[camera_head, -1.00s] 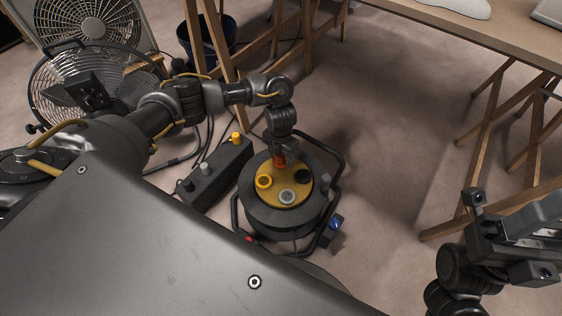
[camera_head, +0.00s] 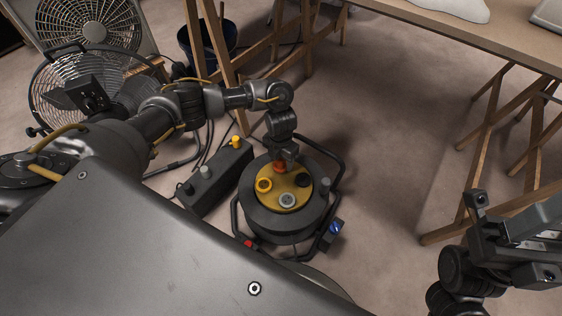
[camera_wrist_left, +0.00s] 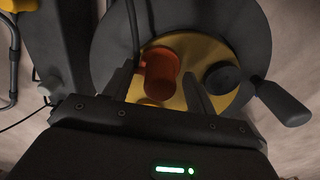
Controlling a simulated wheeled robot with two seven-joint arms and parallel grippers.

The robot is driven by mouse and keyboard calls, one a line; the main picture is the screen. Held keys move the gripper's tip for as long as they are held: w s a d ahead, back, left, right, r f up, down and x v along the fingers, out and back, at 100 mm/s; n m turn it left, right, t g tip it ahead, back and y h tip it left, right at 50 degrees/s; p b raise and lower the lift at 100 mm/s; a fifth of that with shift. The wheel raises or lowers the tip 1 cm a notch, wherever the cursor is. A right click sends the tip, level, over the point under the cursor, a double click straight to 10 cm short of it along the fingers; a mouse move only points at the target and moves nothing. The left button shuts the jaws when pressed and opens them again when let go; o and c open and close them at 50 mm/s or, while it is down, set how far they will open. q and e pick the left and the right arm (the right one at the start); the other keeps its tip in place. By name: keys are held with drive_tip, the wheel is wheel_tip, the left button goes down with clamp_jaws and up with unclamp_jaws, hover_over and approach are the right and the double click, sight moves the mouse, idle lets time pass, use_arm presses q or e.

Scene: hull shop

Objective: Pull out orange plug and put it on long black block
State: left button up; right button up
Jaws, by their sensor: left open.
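The orange plug (camera_head: 280,167) sits upright in the yellow face (camera_head: 292,199) of a round black cable reel. In the left wrist view the orange plug (camera_wrist_left: 161,72) stands between the two fingers of my left gripper (camera_wrist_left: 160,82). These fingers are open, one on each side of it, with a gap visible at the right. In the head view my left gripper (camera_head: 285,157) is right over the plug and partly hides it. The long black block (camera_head: 222,176) lies on the floor left of the reel. My right gripper (camera_head: 522,243) is at the lower right, away from both.
The block carries a yellow plug (camera_head: 236,142), a grey one (camera_head: 204,171) and a dark one. A tubular frame surrounds the reel. Wooden trestles stand behind.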

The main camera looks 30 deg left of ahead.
idle(0.5)
use_arm(q)
clamp_jaws()
drive_tip(key=shift+r+p, duration=2.8)
drive_tip(key=shift+r, duration=0.25)
